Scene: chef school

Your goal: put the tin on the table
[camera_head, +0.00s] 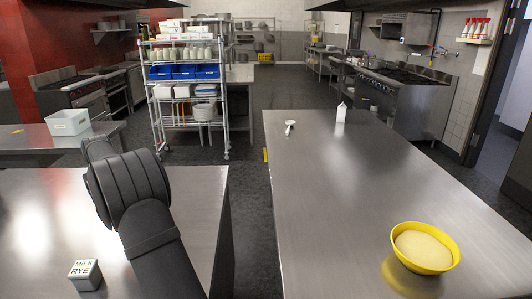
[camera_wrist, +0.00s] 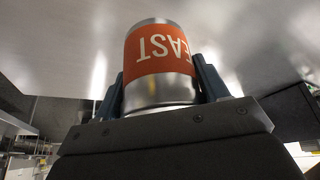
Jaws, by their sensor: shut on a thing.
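The tin (camera_wrist: 160,50) is a silver can with an orange label; the letters "EAST" read upside down in the wrist view. My gripper (camera_wrist: 160,82) is shut on it, with one dark blue finger on each side. A steel surface (camera_wrist: 60,55) fills the view behind the tin; I cannot tell if the tin touches it. In the head view my arm reaches over the left steel table (camera_head: 40,210), and the tin and fingers are hidden. Another steel table (camera_head: 320,210) stands at the right.
A small box marked "MILK RYE" (camera_head: 85,274) sits on the near left table. A yellow bowl of dough (camera_head: 424,248), a white carton (camera_head: 341,112) and a white utensil (camera_head: 290,126) are on the right table, whose middle is clear. A white bin (camera_head: 68,122) stands farther left.

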